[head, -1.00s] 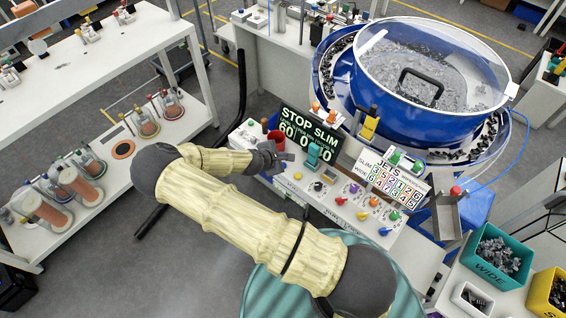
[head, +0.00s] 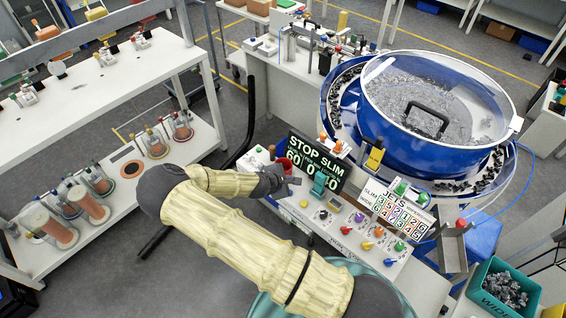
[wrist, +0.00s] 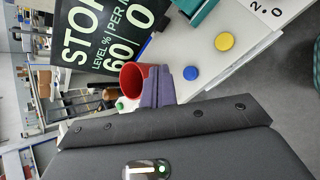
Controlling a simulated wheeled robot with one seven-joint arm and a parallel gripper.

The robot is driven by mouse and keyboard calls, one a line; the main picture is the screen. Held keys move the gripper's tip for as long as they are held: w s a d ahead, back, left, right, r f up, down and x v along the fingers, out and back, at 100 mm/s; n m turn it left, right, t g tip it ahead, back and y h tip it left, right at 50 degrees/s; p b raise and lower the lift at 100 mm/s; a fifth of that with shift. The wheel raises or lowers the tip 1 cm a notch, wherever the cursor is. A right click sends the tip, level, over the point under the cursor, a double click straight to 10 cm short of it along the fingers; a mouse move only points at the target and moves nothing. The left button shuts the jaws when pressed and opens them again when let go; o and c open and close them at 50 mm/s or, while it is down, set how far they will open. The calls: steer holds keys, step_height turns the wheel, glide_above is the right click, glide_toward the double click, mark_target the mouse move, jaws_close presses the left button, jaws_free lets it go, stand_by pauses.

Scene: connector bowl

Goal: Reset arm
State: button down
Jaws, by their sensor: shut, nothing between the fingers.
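My gripper (head: 290,181) is at the end of my arm, in front of the left end of the control panel, at the centre of the head view. In the wrist view its grey-purple fingers (wrist: 158,88) are together and hold nothing. A red cup-like part (wrist: 132,76) shows right behind the fingers in the wrist view; I cannot tell whether they touch. My arm is bent, with the elbow out to the left and the forearm running back to the panel.
The control panel (head: 345,228) has several coloured knobs and a dark STOP SLIM display (head: 316,165). A blue bowl feeder (head: 425,140) with a clear lid stands behind it. A teal WIDE bin (head: 478,300) is at the lower right. A white shelf (head: 130,185) stands left, with floor between.

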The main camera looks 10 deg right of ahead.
steer(key=s+d+r+m+g+y+b, duration=0.1)
steer(key=s+r+m+g+y+b, duration=0.2)
steer(key=s+r+m, duration=1.4)
steer(key=s+r+y+b, duration=0.2)
steer(key=s+r+y, duration=0.1)
steer(key=r, duration=0.1)
steer(key=shift+r+g+y, duration=0.3)
steer(key=shift+y, duration=0.1)
steer(key=shift+s, duration=0.1)
stand_by(0.6)
